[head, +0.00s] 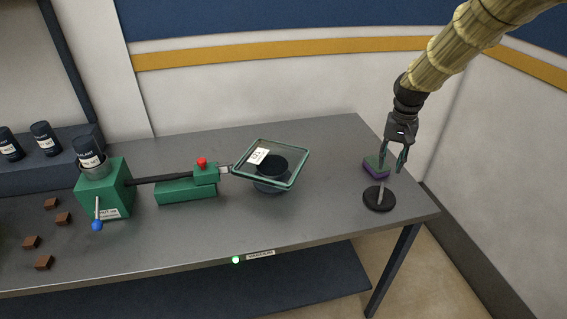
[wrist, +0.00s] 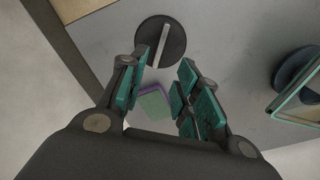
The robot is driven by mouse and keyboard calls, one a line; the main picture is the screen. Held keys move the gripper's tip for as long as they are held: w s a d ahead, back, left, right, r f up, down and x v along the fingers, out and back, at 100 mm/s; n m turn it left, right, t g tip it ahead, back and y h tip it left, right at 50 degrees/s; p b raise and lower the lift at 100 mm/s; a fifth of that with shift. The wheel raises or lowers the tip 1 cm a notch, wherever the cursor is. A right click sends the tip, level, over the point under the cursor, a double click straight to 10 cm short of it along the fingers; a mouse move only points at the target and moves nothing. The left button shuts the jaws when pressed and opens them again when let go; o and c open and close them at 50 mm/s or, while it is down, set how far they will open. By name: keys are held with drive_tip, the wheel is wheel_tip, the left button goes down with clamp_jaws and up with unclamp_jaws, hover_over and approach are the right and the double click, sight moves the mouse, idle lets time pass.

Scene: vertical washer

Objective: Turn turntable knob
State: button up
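The knob (head: 380,200) is a black disc with an upright light grey bar across it, near the right end of the table. It also shows in the wrist view (wrist: 174,48), at the top, beyond my fingertips. My gripper (head: 393,166) is open and empty, pointing down above the table close to the knob. In the wrist view my gripper (wrist: 164,68) has its teal-padded fingers apart, with the knob's bar ahead of the gap. I see no contact with the knob. A dark round stand (head: 271,187), possibly the turntable, is under a tilted green-framed glass pane (head: 288,158).
A small green and purple block (head: 376,168) lies just behind the knob; it also shows between my fingers in the wrist view (wrist: 153,103). A green machine (head: 104,185) with a blue-tipped lever and several brown blocks are at the left. The table's right edge is close to the knob.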

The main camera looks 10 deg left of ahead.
sight(382, 190)
drive_tip(key=shift+f+p, duration=2.2)
drive_tip(key=shift+f, duration=3.75)
clamp_jaws()
